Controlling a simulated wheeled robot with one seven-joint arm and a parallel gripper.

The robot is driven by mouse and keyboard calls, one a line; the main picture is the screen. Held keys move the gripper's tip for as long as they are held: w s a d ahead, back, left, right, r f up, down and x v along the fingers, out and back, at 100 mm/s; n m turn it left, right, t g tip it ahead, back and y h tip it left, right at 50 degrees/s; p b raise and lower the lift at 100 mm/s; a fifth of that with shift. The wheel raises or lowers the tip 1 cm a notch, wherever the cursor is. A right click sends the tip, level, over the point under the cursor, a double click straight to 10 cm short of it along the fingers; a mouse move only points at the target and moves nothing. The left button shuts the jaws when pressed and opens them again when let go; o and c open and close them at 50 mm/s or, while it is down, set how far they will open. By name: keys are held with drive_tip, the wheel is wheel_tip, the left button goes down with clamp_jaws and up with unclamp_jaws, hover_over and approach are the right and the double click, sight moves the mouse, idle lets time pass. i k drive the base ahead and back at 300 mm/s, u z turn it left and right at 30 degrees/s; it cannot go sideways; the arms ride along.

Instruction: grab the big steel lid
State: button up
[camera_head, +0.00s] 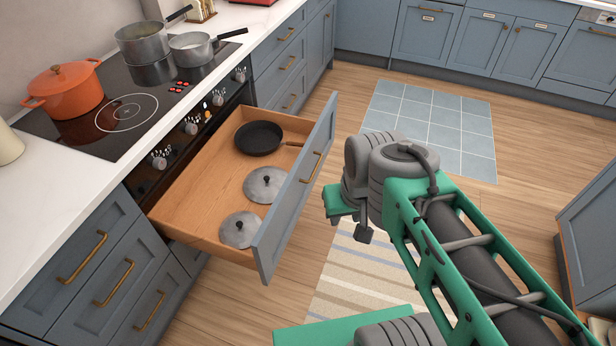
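Two round steel lids with dark knobs lie in the open wooden drawer (188,200) under the hob. One lid (260,192) lies near the middle of the drawer by its front panel. The other lid (233,236) lies at the near end, its edge partly hidden by the front panel. My green and grey arm reaches in from the lower right and stands to the right of the drawer, apart from the lids. I cannot make out my gripper's fingers in this view.
A dark frying pan (258,138) lies at the drawer's far end. The drawer's blue-grey front (290,209) stands between my arm and the lids. An orange pot (66,90) and steel pans (150,42) stand on the hob. Open floor lies beyond my arm.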

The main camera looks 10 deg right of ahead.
sight(262, 186)
drive_tip(key=u, duration=0.05)
drive_tip(key=k, duration=0.45)
drive_tip(key=u, duration=0.65)
drive_tip(key=i, duration=0.5)
drive_tip(key=u, duration=0.9)
drive_tip(key=i, duration=1.15)
drive_tip(key=u, duration=0.1)
